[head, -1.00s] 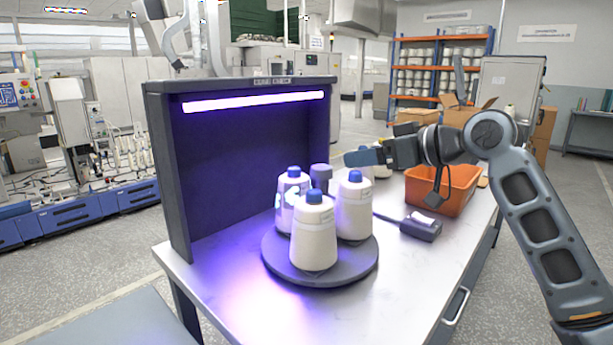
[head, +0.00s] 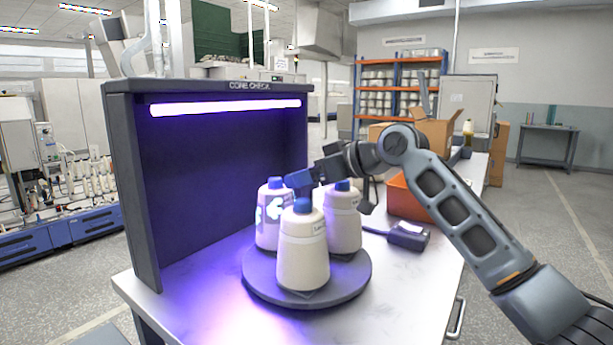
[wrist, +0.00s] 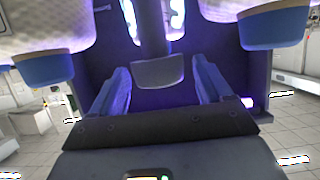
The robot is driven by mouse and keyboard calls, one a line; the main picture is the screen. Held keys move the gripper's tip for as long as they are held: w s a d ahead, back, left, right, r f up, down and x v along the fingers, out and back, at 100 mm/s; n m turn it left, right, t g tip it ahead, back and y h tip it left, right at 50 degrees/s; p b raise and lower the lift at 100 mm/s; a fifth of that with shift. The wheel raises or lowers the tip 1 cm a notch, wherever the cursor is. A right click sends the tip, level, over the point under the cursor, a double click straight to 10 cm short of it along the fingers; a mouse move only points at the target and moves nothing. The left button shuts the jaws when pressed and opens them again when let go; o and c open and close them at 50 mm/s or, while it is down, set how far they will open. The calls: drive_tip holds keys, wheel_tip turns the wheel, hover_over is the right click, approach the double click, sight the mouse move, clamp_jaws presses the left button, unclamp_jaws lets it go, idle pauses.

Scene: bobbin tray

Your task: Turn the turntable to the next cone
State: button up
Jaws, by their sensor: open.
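The dark round turntable (head: 262,285) stands on the bench and bears three white cones with blue tips. One cone (head: 302,255) is at the front, one (head: 345,228) at the right rear, and one (head: 268,232) at the left rear with bright glowing marks on its side. My gripper (head: 298,182) is open at the height of the blue tips, above the turntable's middle. In the wrist view, which looks upside down, the grey centre knob (wrist: 160,72) shows between my open fingers (wrist: 160,95); I cannot tell if they touch it. In the head view the knob is hidden.
A dark hood (head: 135,190) with a violet lamp (head: 225,107) stands behind and left of the turntable. A small dark device (head: 408,236) and an orange bin (head: 402,200) lie to the right. The bench top (head: 185,300) is clear at the front left.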

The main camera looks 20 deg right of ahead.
drive_tip(key=shift+w+a+f, duration=0.15)
drive_tip(key=shift+w, duration=0.1)
drive_tip(key=c, duration=1.4)
drive_tip(key=shift+c, duration=0.2)
